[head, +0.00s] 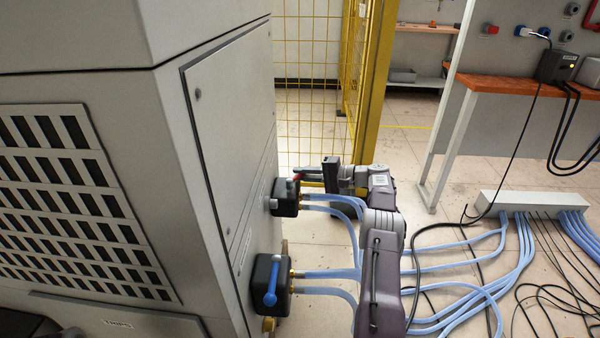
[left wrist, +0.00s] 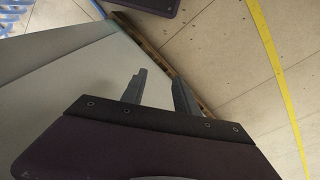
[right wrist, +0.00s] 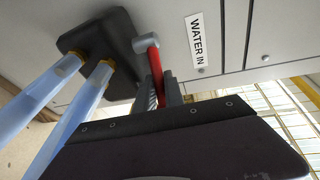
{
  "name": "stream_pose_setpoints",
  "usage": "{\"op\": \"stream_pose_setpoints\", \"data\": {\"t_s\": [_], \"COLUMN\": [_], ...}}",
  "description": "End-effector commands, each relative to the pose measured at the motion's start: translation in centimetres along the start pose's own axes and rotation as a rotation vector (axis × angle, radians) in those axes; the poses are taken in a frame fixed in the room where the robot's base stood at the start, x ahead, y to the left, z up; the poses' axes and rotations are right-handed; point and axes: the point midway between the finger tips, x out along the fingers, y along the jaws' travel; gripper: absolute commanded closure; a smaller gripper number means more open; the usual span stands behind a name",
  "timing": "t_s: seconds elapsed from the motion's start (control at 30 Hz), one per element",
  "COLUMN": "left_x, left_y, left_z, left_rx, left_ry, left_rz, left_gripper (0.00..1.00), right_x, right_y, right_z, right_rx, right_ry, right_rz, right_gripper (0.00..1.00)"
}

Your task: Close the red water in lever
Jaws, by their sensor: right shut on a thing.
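The red water in lever (head: 305,170) sits on the upper black valve box (head: 284,200) on the side of the grey cabinet. In the right wrist view the red lever (right wrist: 156,68) runs from a grey pivot knob down between my right fingers, beside the "WATER IN" label (right wrist: 197,42). My right gripper (head: 325,174) is shut on the lever; its fingers also show in the right wrist view (right wrist: 162,92). My left gripper (left wrist: 160,90) is open and empty in the left wrist view, above the floor and a grey panel. It is not seen in the head view.
A second black valve box with a blue lever (head: 271,280) is mounted lower and nearer. Blue hoses (head: 325,274) run from the valves past my right arm to a white floor manifold (head: 530,205). A yellow mesh fence (head: 310,90) stands behind; an orange-topped bench (head: 520,88) is at right.

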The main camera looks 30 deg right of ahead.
Motion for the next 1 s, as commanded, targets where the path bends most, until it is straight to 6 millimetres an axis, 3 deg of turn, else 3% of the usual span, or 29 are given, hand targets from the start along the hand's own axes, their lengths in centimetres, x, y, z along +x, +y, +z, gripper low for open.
{"op": "stream_pose_setpoints", "data": {"t_s": [0.37,0.4,0.47,1.0], "left_x": [-0.01,-0.01,-0.01,0.63], "left_y": [0.0,0.0,0.0,-0.01], "left_z": [-0.01,-0.01,-0.01,0.06], "left_rx": [0.0,0.0,0.0,0.0], "left_ry": [0.0,0.0,0.0,0.0], "left_rz": [0.0,0.0,0.0,0.0], "left_gripper": [0.64,0.64,0.64,0.64], "right_x": [0.05,0.05,0.06,0.4], "right_y": [0.11,0.11,0.1,0.37], "right_z": [0.06,0.06,0.06,0.14], "right_rx": [0.001,0.001,0.001,0.005], "right_ry": [-0.003,-0.004,-0.003,0.005], "right_rz": [0.001,0.001,0.001,0.003], "right_gripper": [1.0,0.78,0.65,0.65]}}
